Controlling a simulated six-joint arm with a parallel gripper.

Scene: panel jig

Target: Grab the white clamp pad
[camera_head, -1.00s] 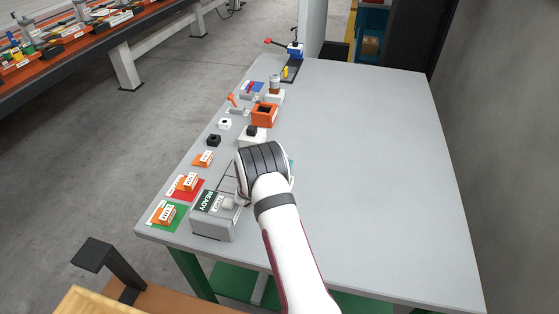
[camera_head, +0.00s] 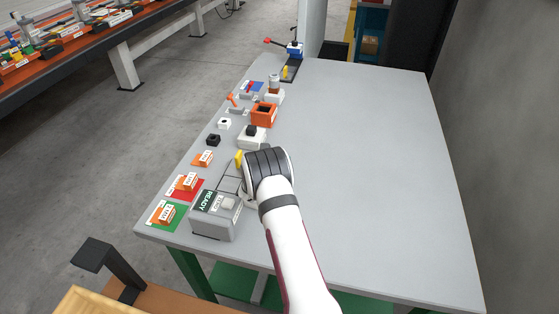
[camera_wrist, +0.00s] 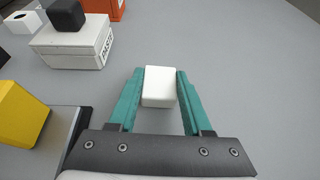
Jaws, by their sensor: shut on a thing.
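In the wrist view, the white clamp pad (camera_wrist: 159,86) is a small white block with rounded edges. It sits between the two teal fingers of my gripper (camera_wrist: 159,76), which are shut on its left and right sides. Grey tabletop shows around it, and I cannot tell how high above the table it is held. In the head view my wrist hides both the fingers and the pad.
A yellow block (camera_wrist: 20,115) is close on the left in the wrist view. A white box with a black block (camera_wrist: 70,47) stands beyond it. The grey READY box (camera_head: 212,222) is left of my wrist. The table's right side (camera_head: 390,180) is clear.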

